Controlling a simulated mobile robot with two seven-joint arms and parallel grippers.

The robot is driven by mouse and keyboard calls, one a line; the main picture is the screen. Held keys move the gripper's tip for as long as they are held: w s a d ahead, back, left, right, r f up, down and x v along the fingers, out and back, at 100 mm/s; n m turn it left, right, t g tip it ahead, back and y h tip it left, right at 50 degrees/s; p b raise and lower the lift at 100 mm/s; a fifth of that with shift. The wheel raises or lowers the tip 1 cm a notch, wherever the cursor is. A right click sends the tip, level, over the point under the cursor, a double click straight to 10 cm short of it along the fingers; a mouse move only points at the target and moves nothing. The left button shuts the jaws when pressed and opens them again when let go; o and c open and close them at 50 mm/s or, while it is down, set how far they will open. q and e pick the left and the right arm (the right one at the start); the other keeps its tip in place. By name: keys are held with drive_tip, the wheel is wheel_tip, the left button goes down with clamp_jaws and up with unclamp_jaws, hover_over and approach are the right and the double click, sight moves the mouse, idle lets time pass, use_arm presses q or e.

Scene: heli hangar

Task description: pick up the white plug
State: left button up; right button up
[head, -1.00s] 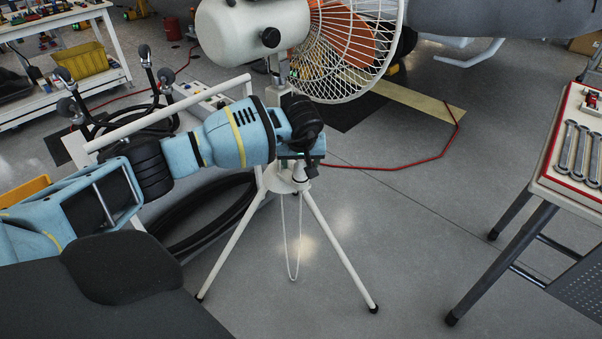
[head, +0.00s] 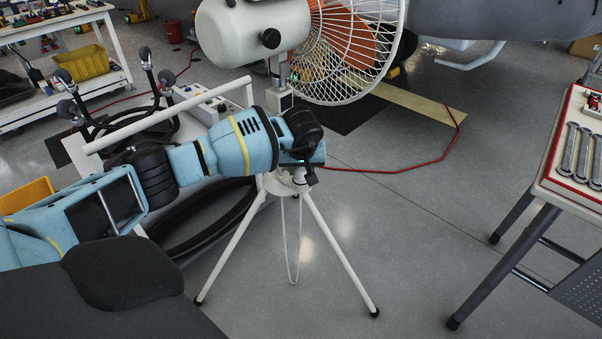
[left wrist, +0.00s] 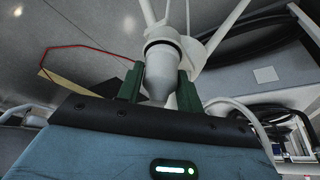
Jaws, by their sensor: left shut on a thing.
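My left gripper (head: 302,168) reaches in from the left, at the top of the white fan stand. In the left wrist view its two green fingers (left wrist: 160,84) are shut on a white tapered piece with a dark ring, which I take to be the white plug (left wrist: 160,72). The plug is between the fingers, with the stand's hub and legs close behind it. Whether it touches the stand I cannot tell. In the head view the gripper mostly hides the plug. My right gripper is not in view.
The white fan (head: 345,45) stands just above and behind the gripper, on splayed tripod legs (head: 340,255). A thin white cord loop (head: 291,270) hangs between them. A white-railed cart (head: 165,115) is at left. A tool table (head: 550,185) is at right, with clear floor between.

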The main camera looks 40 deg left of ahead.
use_arm(q)
drive_tip(key=shift+r, duration=0.15)
drive_tip(key=shift+r, duration=0.65)
wheel_tip(320, 180, up, 2)
drive_tip(key=shift+r+p, duration=0.25)
drive_tip(key=shift+p, duration=0.1)
drive_tip(key=s+d+p, duration=0.2)
drive_tip(key=s+d, duration=0.3)
drive_tip(key=s, duration=0.9)
drive_tip(key=s+d+r+m+h, duration=0.1)
drive_tip(key=s+d+r+m, duration=0.2)
drive_tip(key=d, duration=0.4)
drive_tip(key=s+d+r+m+t+h, duration=0.1)
drive_tip(key=s+d+r+m+h, duration=0.1)
drive_tip(key=d+r+m, duration=0.3)
wheel_tip(320, 180, up, 3)
drive_tip(key=shift+s+d+f, duration=0.1)
drive_tip(key=shift+s+d, duration=0.35)
drive_tip(key=shift+d, duration=0.55)
